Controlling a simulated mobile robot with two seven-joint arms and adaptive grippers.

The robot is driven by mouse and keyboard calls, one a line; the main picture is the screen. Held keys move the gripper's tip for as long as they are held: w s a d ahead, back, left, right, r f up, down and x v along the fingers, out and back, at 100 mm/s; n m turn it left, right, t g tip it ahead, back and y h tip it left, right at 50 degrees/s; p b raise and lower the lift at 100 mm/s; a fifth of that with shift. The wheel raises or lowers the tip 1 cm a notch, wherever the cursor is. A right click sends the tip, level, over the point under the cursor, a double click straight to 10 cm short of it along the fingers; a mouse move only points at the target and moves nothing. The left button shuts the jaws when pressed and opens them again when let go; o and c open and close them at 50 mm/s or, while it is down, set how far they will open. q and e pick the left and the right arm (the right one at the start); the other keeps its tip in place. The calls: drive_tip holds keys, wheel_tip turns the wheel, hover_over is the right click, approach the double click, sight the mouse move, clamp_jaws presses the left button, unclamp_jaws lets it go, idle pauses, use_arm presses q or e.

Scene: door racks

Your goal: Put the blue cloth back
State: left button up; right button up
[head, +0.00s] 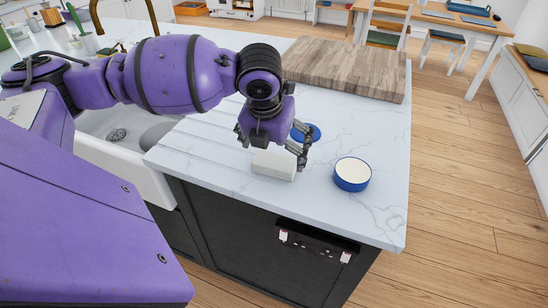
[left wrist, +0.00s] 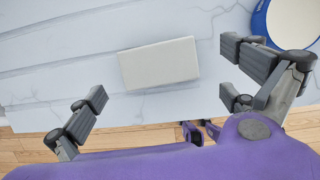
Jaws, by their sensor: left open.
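No blue cloth can be made out in either view. A white rectangular block (head: 273,164) lies on the marble counter under my left gripper (head: 271,148). In the left wrist view the block (left wrist: 158,64) lies between the spread fingers of the gripper (left wrist: 165,75), which is open and empty; the block appears below them, apart from them.
A round blue tub with a white top (head: 352,174) stands right of the block. A flat blue round thing (head: 306,132) is partly hidden behind the fingers. A wooden board (head: 345,68) lies at the counter's back. A white sink (head: 115,165) is left. The counter's right side is clear.

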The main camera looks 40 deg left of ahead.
sight(274, 168)
use_arm(q)
drive_tip(key=v, duration=0.3)
drive_tip(key=shift+d, duration=0.1)
drive_tip(key=shift+r, duration=0.1)
use_arm(e)
drive_tip(key=shift+s+d+f, duration=0.15)
drive_tip(key=shift+s, duration=0.5)
drive_tip(key=shift+w, duration=0.25)
drive_tip(key=shift+w+r, duration=0.3)
drive_tip(key=shift+w, duration=0.2)
drive_tip(key=shift+s, duration=0.1)
